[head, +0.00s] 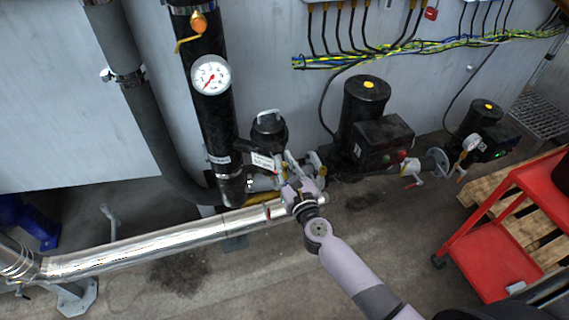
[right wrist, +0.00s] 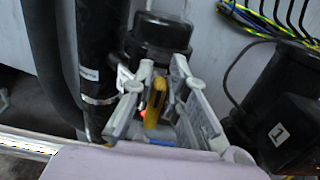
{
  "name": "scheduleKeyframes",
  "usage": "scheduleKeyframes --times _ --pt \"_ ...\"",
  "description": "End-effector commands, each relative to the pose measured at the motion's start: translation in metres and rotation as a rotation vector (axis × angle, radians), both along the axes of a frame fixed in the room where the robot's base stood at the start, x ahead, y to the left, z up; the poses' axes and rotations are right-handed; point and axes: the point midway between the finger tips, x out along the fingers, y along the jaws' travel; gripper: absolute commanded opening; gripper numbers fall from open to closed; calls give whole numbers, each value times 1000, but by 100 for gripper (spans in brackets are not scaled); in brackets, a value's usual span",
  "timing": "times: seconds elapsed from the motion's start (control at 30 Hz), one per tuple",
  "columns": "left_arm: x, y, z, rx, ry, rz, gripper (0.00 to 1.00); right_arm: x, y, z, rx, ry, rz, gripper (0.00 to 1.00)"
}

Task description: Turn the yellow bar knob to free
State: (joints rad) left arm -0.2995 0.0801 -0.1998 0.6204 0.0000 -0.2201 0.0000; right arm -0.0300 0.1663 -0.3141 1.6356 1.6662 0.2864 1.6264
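The yellow bar knob (right wrist: 155,100) shows in the right wrist view, upright and tilted slightly, between the two fingers of my right gripper (right wrist: 163,72). The fingers stand apart on either side of it, with narrow gaps visible; contact deeper down cannot be told. In the head view my right gripper (head: 303,166) reaches in from the lower right, to the right of a black dome-topped unit (head: 268,130). The knob is not clearly visible there. My left gripper is not in view.
A silver pipe (head: 150,248) runs low along the floor, ending near my right gripper. A black pump (head: 366,105) stands to the right, with a pressure gauge (head: 211,76) on the dark pipe upper left. A red cart (head: 500,262) stands at right. The floor in front is clear.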

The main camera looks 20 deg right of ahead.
Motion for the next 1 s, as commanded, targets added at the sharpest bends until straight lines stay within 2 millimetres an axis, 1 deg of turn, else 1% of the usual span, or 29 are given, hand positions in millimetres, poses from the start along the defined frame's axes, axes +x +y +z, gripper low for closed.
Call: scheduleKeyframes --times 0.03,0.17,0.2,0.67,0.87,1.0 --pt "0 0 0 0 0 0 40 0 0 0 0 0 0 9" --pt "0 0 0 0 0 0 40 0 0 0 0 0 0 0" --pt "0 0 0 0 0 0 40 0 0 0 0 0 0 0" --pt "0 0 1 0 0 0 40 0 1 0 -18 0 0 0" --pt "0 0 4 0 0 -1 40 -1 3 0 -99 -2 1 0" --pt "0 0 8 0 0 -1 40 -1 6 0 -200 -5 0 0"
